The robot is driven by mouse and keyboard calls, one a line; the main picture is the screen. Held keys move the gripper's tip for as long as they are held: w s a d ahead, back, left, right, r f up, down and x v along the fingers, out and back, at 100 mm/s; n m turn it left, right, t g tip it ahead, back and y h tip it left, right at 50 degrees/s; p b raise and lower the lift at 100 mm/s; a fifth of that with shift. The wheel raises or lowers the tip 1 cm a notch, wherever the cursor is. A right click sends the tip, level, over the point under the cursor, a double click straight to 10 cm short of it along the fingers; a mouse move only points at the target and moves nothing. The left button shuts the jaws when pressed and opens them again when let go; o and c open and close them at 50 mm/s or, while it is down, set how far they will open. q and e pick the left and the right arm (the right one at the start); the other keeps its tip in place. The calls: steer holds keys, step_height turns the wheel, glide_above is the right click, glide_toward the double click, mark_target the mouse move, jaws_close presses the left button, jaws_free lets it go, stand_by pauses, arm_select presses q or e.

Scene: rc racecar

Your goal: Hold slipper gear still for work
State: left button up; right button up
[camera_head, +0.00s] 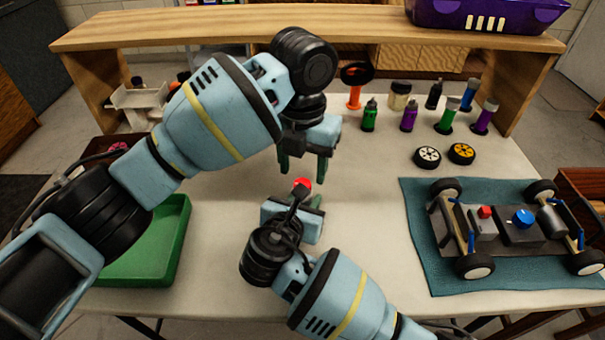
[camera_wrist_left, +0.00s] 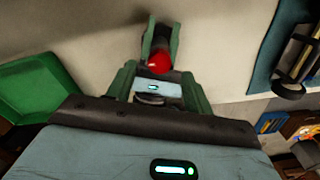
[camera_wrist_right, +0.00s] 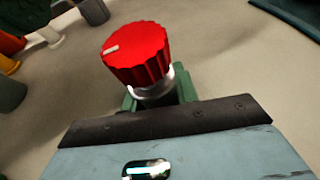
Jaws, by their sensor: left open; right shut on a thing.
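The slipper gear appears to be the red ribbed, knob-shaped piece (camera_head: 301,184) with a pale mark on top and a silver collar below. It shows large in the right wrist view (camera_wrist_right: 137,55) and also in the left wrist view (camera_wrist_left: 158,63). My right gripper (camera_wrist_right: 158,98) is shut on its lower part and holds it red end up, slightly tilted in that view. My left gripper (camera_head: 303,168) is open and empty, pointing down just above the red piece in the head view. Whether its fingers touch the piece cannot be told.
An RC car chassis (camera_head: 510,228) sits on a teal mat (camera_head: 420,210) at right. A green tray (camera_head: 150,250) lies at left. Two wheels (camera_head: 427,157) and several bottles (camera_head: 370,115) stand at the back right. A wooden shelf (camera_head: 330,25) spans the back.

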arm_select(q)
step_height(320, 180, up, 9)
stand_by(0.3)
steer(key=shift+f, duration=0.1)
arm_select(e)
steer(key=o, duration=1.1)
steer(key=shift+s, duration=0.1)
steer(key=v, duration=1.1)
steer(key=shift+s+a+r, duration=0.1)
steer(key=shift+s+r, duration=0.1)
steer(key=shift+s, duration=0.15)
